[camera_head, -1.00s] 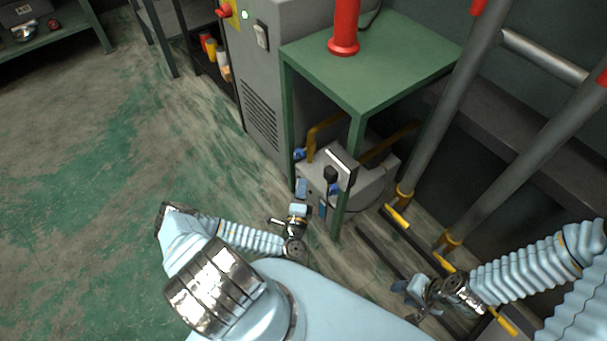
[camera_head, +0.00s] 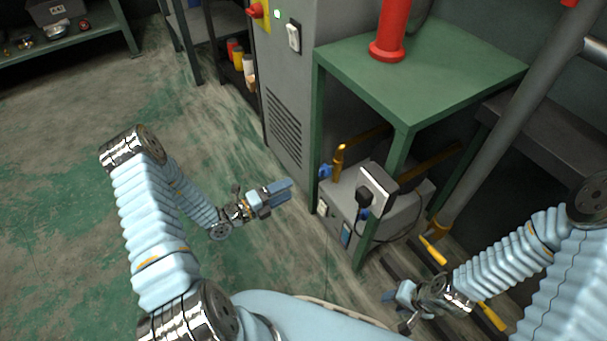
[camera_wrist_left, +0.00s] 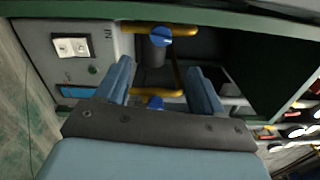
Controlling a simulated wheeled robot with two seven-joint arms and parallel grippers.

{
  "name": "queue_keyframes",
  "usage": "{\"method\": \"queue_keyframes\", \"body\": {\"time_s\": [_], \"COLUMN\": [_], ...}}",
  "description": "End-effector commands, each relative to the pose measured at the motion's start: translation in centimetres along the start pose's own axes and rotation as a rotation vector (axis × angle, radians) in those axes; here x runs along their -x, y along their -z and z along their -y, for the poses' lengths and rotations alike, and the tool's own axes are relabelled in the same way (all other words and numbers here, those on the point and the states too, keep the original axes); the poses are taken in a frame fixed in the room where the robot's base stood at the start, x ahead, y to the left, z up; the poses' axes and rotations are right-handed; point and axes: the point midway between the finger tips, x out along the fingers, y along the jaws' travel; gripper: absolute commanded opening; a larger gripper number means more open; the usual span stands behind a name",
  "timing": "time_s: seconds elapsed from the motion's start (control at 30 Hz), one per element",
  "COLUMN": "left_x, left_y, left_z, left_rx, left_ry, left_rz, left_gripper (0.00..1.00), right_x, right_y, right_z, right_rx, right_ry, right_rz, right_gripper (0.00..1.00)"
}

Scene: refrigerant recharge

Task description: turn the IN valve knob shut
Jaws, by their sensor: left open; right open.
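The IN valve knob (camera_head: 325,170) is a small blue knob on a yellow pipe at the left of the grey machine (camera_head: 385,212) under the green table. In the left wrist view this blue knob (camera_wrist_left: 160,36) is at top centre, right of the IN lettering. A second blue knob (camera_head: 363,213) is further right; it also shows lower in the wrist view (camera_wrist_left: 155,102). My left gripper (camera_head: 285,188) is open and empty, left of the machine and apart from the knob. In the wrist view its fingers (camera_wrist_left: 160,72) spread below the IN knob. My right gripper (camera_head: 397,308) is open, low at right.
The green table (camera_head: 425,70) with a red cylinder (camera_head: 391,28) overhangs the machine, and its legs stand close by. A grey cabinet (camera_head: 287,95) is behind. A black plug with a cable (camera_head: 368,198) hangs on the machine's front. Floor (camera_head: 60,200) at left is clear.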

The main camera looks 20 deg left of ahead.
Motion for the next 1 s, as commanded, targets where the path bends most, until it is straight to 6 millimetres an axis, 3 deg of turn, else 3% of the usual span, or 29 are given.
{"method": "queue_keyframes", "body": {"time_s": [0.6,0.8,1.0], "left_x": [-11.9,-13.3,-13.4], "left_y": [0.0,0.0,-0.1], "left_z": [0.1,0.1,0.1], "left_rx": [0.0,0.0,0.001], "left_ry": [0.002,0.002,0.002], "left_rz": [0.001,0.003,0.003], "left_gripper": [0.68,0.68,0.68], "right_x": [-0.8,-0.8,-0.8], "right_y": [-0.1,-0.1,-0.1], "right_z": [-0.2,-0.2,-0.2], "right_rx": [0.0,0.0,0.0], "right_ry": [0.002,0.002,0.002], "right_rz": [0.003,0.003,0.003], "right_gripper": [0.43,0.43,0.43]}}
